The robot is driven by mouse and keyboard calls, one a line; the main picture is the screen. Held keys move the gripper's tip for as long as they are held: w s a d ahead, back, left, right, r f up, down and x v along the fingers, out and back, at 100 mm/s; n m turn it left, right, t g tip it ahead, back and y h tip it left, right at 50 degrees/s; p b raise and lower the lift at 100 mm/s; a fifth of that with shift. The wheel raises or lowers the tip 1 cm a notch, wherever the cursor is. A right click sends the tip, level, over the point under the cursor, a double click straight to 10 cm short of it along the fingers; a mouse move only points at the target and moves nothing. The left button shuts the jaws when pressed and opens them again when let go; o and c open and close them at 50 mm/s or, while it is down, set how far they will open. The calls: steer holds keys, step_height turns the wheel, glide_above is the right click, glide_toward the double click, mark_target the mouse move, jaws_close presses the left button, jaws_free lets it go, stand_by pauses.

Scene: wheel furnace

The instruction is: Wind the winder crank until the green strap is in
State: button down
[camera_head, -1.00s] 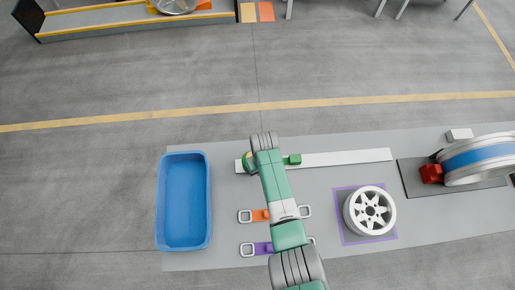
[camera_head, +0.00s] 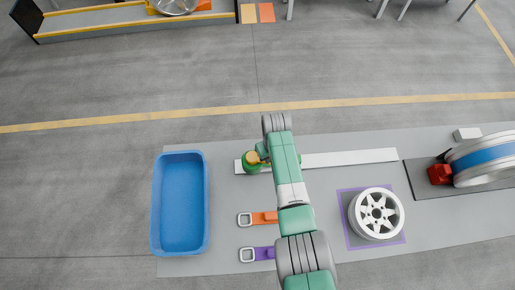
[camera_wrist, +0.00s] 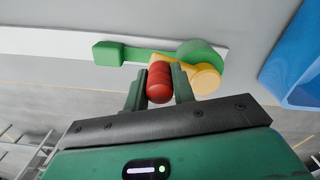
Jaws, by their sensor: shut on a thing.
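The winder is a green drum (camera_wrist: 205,52) with a yellow crank arm (camera_wrist: 205,78) and a red handle (camera_wrist: 159,80), seen in the wrist view. My gripper (camera_wrist: 160,90) has its two fingers closed on either side of the red handle. The green strap (camera_wrist: 140,54) runs from the drum along a white strip to a green end block (camera_wrist: 107,54), a short way off the drum. In the head view the green drum (camera_head: 250,164) and yellow crank (camera_head: 254,157) show left of my arm. There the arm hides the handle and the strap.
A blue bin (camera_head: 180,205) stands left. Orange (camera_head: 263,218) and purple (camera_head: 263,253) straps with buckles lie nearer on the grey mat. A silver wheel (camera_head: 376,213) lies on a purple-edged square, right. A red block (camera_head: 440,174) and blue-banded wheel (camera_head: 485,157) stand far right.

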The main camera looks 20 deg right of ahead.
steer(key=shift+w+d+f+b, duration=0.1)
steer(key=shift+w+f+b, duration=0.15)
steer(key=shift+b, duration=0.5)
steer(key=w+b, duration=0.2)
steer(key=b, duration=0.1)
steer(key=w+b, duration=0.1)
steer(key=shift+w+d+r, duration=0.35)
steer(key=shift+d+r, duration=0.05)
steer(key=w+b, duration=0.1)
steer(key=b, duration=0.1)
steer(key=w+a+b, duration=0.1)
steer(key=b, duration=0.1)
steer(key=w+b, duration=0.2)
steer(key=shift+a, duration=0.3)
